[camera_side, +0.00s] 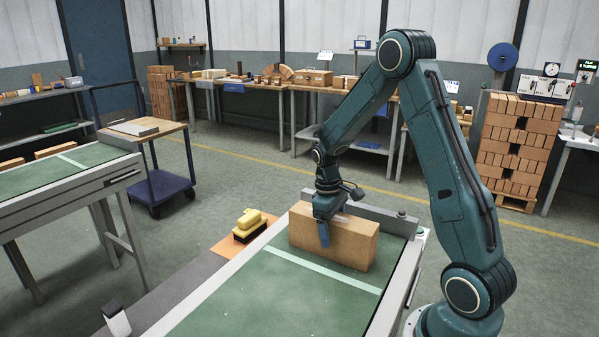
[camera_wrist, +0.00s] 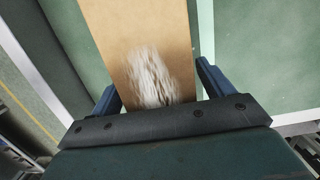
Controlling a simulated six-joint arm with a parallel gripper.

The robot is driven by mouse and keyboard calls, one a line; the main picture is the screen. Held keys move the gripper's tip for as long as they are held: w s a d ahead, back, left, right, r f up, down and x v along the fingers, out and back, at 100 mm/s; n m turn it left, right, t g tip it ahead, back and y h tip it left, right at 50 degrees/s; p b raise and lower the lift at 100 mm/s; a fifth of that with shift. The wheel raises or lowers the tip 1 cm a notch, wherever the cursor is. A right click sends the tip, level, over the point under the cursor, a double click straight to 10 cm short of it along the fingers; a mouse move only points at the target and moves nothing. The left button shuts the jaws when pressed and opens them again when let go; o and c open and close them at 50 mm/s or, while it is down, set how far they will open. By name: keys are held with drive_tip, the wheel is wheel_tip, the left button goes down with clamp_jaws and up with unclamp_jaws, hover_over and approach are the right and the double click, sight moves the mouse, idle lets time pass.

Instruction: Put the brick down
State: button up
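The brick (camera_side: 345,242) is a large tan block standing on its long narrow side over the green conveyor belt (camera_side: 265,295), close to the pale cross stripe. Its underside looks to be at the belt; any small gap cannot be made out. My gripper (camera_side: 325,228) comes down from above near the brick's left part, with one blue finger against the front face. In the wrist view the brick's top (camera_wrist: 145,40), with a blurred whitish patch, lies between the two fingers (camera_wrist: 158,82), which look closed against its sides. The far finger is hidden in the side view.
A grey end rail (camera_side: 375,216) runs behind the brick. A yellow-and-black tool (camera_side: 250,224) lies on an orange patch left of the conveyor. A dark cart (camera_side: 160,185) and another green-topped conveyor (camera_side: 60,170) stand at left. The belt in front of the brick is clear.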

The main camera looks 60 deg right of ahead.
drive_tip(key=shift+r, duration=0.15)
drive_tip(key=r, duration=0.4)
drive_tip(key=w+r, duration=0.1)
drive_tip(key=r, duration=0.7)
drive_tip(key=shift+w, duration=0.4)
drive_tip(key=shift+s+a+r, duration=0.15)
drive_tip(key=shift+a+r, duration=0.2)
drive_tip(key=shift+a, duration=0.1)
drive_tip(key=s+a+r+t, duration=0.4)
drive_tip(key=s+a+r, duration=0.2)
drive_tip(key=a+r, duration=0.3)
drive_tip(key=s+a+t, duration=0.3)
drive_tip(key=s+a, duration=0.6)
drive_tip(key=s, duration=0.1)
drive_tip(key=shift+s+f, duration=0.15)
drive_tip(key=shift+f, duration=0.3)
